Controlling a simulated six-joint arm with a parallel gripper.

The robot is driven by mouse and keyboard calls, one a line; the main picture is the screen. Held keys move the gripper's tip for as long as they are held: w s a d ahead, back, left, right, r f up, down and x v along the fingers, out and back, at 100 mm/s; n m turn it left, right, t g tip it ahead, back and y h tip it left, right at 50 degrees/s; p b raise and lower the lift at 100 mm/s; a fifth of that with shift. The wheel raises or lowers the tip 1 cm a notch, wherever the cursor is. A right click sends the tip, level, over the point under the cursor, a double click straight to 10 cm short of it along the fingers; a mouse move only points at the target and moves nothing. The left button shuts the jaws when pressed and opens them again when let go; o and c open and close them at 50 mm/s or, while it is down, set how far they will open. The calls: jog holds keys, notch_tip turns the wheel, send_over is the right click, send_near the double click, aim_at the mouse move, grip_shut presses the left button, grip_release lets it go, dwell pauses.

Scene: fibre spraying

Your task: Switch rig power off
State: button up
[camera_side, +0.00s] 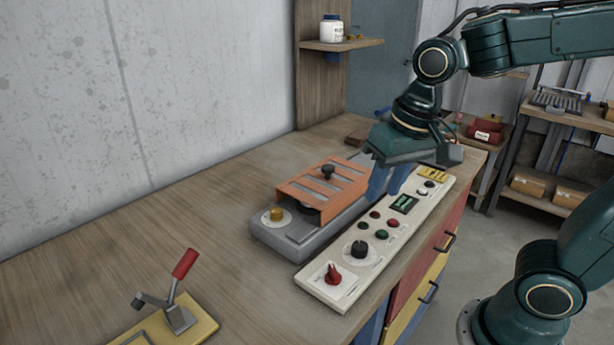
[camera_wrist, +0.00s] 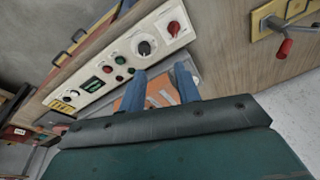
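The cream control panel (camera_side: 318,287) lies along the front of the bench; it also shows in the wrist view (camera_wrist: 110,82). At its near end is a red rotary switch (camera_side: 333,273) on a white plate, seen in the wrist view too (camera_wrist: 174,28). Beside it is a black knob (camera_side: 359,249), then several red and green buttons and a small green display (camera_side: 404,204). My gripper (camera_side: 388,183) has two blue fingers, apart and empty, above the far part of the panel beside the orange guard. In the wrist view the fingers (camera_wrist: 163,85) are clearly separated.
A red-handled toggle clamp (camera_side: 178,290) stands at the near left. The bench (camera_side: 130,235) between is clear.

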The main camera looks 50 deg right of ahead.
aim_at(334, 269)
jog(key=w+a+f+m+g, duration=0.2)
jog(key=w+a+f+m, duration=0.1)
jog(key=w+a+f, duration=0.1)
jog(key=shift+w+f+g, duration=0.3)
jog(key=shift+w+f, duration=0.25)
jog(key=shift+w, duration=0.6)
jog(key=shift+a, duration=0.1)
notch_tip(334, 269, down, 14)
jog(key=shift+r, duration=0.1)
grip_shut()
